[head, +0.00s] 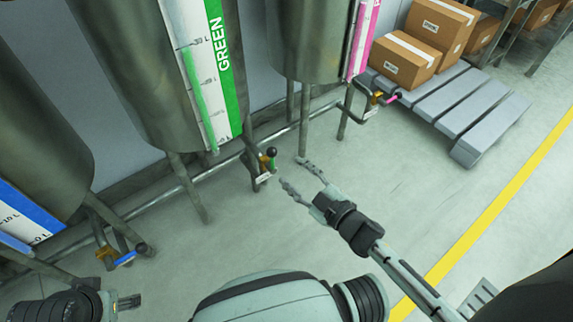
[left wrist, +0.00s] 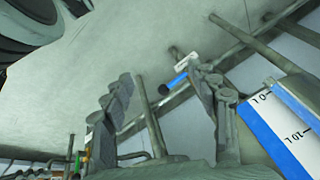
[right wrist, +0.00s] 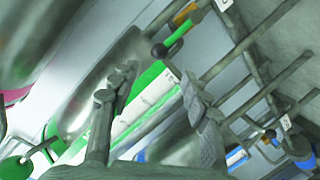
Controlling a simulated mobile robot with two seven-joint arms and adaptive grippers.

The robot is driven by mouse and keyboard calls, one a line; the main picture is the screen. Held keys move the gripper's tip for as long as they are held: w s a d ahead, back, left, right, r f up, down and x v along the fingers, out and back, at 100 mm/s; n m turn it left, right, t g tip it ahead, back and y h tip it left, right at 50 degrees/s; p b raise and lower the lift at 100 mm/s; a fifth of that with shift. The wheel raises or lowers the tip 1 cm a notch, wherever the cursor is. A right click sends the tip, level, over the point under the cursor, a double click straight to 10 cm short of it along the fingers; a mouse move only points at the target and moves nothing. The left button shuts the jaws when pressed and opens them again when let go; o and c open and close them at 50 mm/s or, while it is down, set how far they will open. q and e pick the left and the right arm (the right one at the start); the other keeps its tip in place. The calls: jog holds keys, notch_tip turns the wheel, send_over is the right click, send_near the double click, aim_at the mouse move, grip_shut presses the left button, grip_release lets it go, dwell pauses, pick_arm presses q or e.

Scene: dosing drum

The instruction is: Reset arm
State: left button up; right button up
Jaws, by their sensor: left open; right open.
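My right gripper (head: 292,172) is open and empty, in front of the valve below the green-labelled drum (head: 140,70). That valve's green handle (head: 273,160) is just left of the fingertips, apart from them; a green handle also shows in the right wrist view (right wrist: 180,33), beyond the open fingers. My left gripper (head: 128,303) is low at the left edge of the head view, mostly cut off. In the left wrist view its fingers (left wrist: 160,75) are apart with nothing held. A valve with a blue handle (head: 126,258) is above it in the head view.
A blue-labelled drum (head: 35,150) stands at left and a pink-labelled drum (head: 300,40) at right, with a pink-handled valve (head: 388,98). Pipes and legs run below the drums. A grey pallet (head: 470,110) holds cardboard boxes (head: 402,60). Floor by the yellow line (head: 500,200) is clear.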

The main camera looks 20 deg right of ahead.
jog(key=shift+s+d, duration=0.1)
jog(key=shift+s, duration=0.15)
dwell(0.3)
jog(key=s+d+f+m+g+h+p, duration=0.1)
jog(key=s+d+m+g+h, duration=0.15)
jog(key=d, duration=0.25)
jog(key=s+d+f+m+g+h+p, duration=0.1)
jog(key=d+f+m+g+h, duration=0.1)
jog(key=d+m+h, duration=0.25)
pick_arm(q)
jog(key=s+d+p+x, duration=0.1)
jog(key=x, duration=0.6)
jog(key=shift+d+f+g, duration=0.2)
jog(key=shift+f+g, duration=0.1)
jog(key=shift+f, duration=0.35)
pick_arm(e)
jog(key=s+d+f+m+g, duration=0.1)
jog(key=s+g, duration=0.6)
jog(key=s, duration=0.7)
jog(key=shift+d+f+m, duration=0.15)
jog(key=shift+f+m, duration=0.4)
jog(key=shift+m, duration=0.15)
pick_arm(q)
jog(key=shift+w, duration=0.1)
